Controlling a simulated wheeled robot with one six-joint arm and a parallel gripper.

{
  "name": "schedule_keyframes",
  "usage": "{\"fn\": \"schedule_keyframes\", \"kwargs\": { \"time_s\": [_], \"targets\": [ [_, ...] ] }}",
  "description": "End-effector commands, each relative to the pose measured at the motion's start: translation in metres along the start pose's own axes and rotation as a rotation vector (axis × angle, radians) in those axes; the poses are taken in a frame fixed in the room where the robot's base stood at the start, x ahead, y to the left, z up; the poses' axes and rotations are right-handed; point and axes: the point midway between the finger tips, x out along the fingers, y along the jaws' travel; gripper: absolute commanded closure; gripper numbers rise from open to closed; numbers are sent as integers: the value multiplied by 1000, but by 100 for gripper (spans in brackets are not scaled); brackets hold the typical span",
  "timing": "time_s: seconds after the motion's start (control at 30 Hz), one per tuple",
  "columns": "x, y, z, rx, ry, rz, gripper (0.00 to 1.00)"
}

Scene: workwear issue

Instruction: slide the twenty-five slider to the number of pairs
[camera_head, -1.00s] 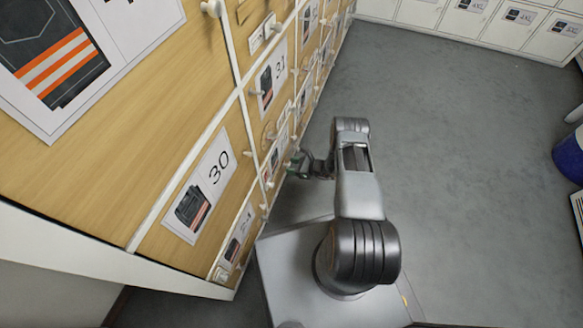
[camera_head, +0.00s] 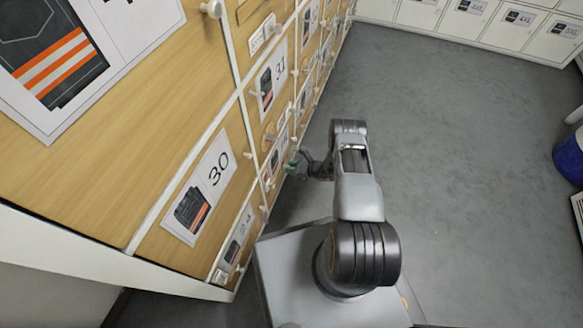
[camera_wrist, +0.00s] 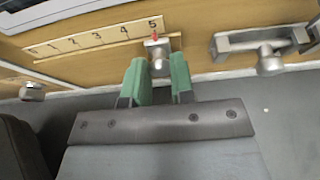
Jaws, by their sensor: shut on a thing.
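In the wrist view a pale scale strip (camera_wrist: 100,38) runs along the wooden front, with numbers rising to 5 at its right end. A silver slider knob (camera_wrist: 158,62) stands under the 5, with a small red pointer at that number. The green fingers of my gripper (camera_wrist: 160,80) are shut on the knob, one on each side. In the head view my gripper (camera_head: 297,165) is at the cabinet front, small and partly hidden by the arm. No label reading twenty-five can be made out.
A metal handle (camera_wrist: 262,45) sits right of the knob, and another round knob (camera_wrist: 33,92) is at the left. The cabinet front (camera_head: 150,120) carries several picture cards, including 30 (camera_head: 200,190) and 31 (camera_head: 272,80). Grey floor (camera_head: 460,170) is open to the right.

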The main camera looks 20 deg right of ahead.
Motion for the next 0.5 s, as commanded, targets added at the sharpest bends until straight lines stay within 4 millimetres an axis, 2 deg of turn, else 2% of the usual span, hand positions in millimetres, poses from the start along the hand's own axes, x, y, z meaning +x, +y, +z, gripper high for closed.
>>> {"fn": "schedule_keyframes", "kwargs": {
  "time_s": [0.23,0.5],
  "targets": [
    [0,4,1,2,0,2,100],
    [0,47,1,4,1,3,100]
  ]
}}
